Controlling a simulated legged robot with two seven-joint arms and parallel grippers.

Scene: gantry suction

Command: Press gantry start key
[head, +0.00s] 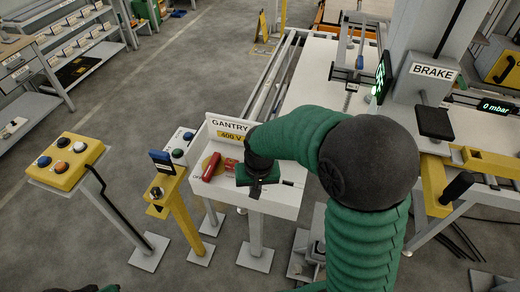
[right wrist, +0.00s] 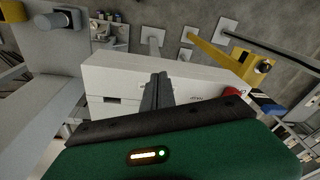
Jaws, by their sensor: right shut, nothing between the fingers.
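No control is legibly marked as the gantry start key. The white box labelled GANTRY and 400 V (head: 281,204) carries a red handle (head: 211,167). My right gripper (head: 255,190) is shut and empty, over the right part of this box; contact cannot be told. In the right wrist view its fingers (right wrist: 158,92) point at the white box, and the red handle (right wrist: 232,91) shows at right. A yellow post (head: 179,215) with a round dark switch (head: 156,192) and a blue plate stands to the left. Only a dark and green piece of my left arm shows at the bottom edge.
A yellow button box (head: 67,161) with several buttons stands at left. A white box with a green button (head: 178,153) is behind the yellow post. The BRAKE column (head: 432,73) and a 0 mbar display (head: 497,107) are at right. Open floor lies at left.

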